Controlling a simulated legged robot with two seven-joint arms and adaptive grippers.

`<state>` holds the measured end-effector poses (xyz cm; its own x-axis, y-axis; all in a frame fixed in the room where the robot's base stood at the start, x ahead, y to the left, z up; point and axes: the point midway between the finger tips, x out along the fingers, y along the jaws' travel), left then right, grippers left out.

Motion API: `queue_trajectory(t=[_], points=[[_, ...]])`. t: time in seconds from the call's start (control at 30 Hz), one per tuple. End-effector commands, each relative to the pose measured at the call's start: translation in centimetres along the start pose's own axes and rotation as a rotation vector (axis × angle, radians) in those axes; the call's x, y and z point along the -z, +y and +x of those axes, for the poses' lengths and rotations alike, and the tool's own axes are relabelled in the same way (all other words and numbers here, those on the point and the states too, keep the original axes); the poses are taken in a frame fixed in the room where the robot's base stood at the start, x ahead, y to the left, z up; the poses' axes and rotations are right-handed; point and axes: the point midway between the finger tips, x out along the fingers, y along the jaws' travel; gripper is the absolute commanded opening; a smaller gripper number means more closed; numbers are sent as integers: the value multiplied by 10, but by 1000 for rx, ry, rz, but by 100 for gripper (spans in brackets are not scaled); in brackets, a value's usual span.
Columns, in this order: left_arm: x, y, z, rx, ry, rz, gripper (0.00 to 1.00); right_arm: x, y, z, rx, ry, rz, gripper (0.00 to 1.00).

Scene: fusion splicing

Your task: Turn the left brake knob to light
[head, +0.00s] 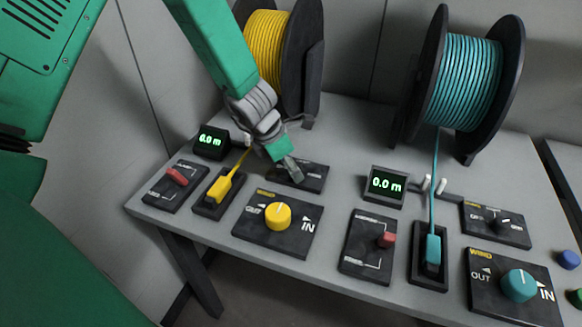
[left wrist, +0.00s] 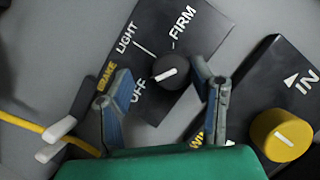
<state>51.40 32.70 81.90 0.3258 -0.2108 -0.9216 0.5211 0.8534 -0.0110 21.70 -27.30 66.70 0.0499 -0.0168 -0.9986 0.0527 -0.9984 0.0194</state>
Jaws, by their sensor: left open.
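The left brake panel (head: 315,180) is a black plate on the table behind the yellow wind knob, partly hidden by my left gripper (head: 285,165) in the head view. In the left wrist view its black brake knob (left wrist: 169,70) has a white line slanting toward the OFF side. LIGHT is printed at upper left of the knob and FIRM above it. My left gripper (left wrist: 163,78) is open, with one finger on each side of the knob in the picture. I cannot tell whether the fingers touch it. My right gripper is not in view.
The yellow wind knob (head: 278,216) sits just in front, and the yellow clamp (head: 219,188) with its fibre is to the left. The yellow spool (head: 268,45) stands behind. A display (head: 386,184) and teal-side controls are to the right.

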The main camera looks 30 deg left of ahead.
Motion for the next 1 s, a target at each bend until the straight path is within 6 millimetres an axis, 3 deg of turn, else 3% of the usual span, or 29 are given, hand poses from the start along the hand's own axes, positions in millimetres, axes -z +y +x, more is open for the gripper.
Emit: queue_trajectory(t=[0.03,0.17,0.2,0.77,1.0], points=[[-2,-2,0,-1,1,2,49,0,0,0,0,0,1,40],[-4,-4,-1,-4,2,4,3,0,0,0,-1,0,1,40],[-4,-4,-1,-5,1,4,0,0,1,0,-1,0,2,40],[-4,-1,-1,-1,-4,5,1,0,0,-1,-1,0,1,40],[-3,1,-3,20,-4,52,0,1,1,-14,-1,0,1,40]])
